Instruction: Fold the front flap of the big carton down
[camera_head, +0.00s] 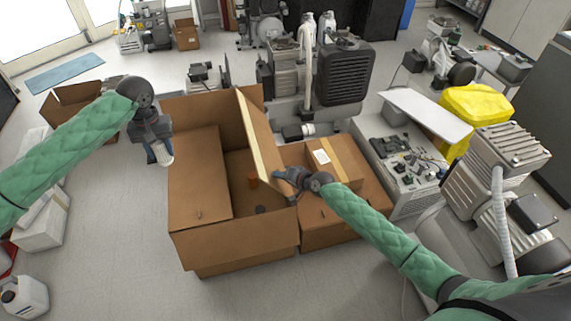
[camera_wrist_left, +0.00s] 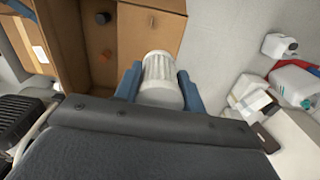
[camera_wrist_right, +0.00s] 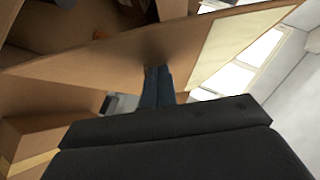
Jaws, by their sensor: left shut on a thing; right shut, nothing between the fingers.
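The big carton (camera_head: 235,245) stands open left of centre in the head view. Its left flap (camera_head: 198,178) lies inward over the left part of the opening, and its back flap (camera_head: 210,100) stands up. Its right flap (camera_head: 262,140) stands tilted. The front panel shows at the near side; I cannot tell where flap and wall meet. My left gripper (camera_head: 158,152) is left of the carton, shut on a white ribbed cylinder (camera_wrist_left: 162,75). My right gripper (camera_head: 290,178) is shut and empty close against the right flap, which also shows in the right wrist view (camera_wrist_right: 215,50); contact is unclear.
A small orange thing (camera_head: 253,181) and a dark round thing (camera_head: 260,209) lie inside the carton. A closed carton (camera_head: 345,205) stands directly to its right. A compressor (camera_head: 345,75) stands behind.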

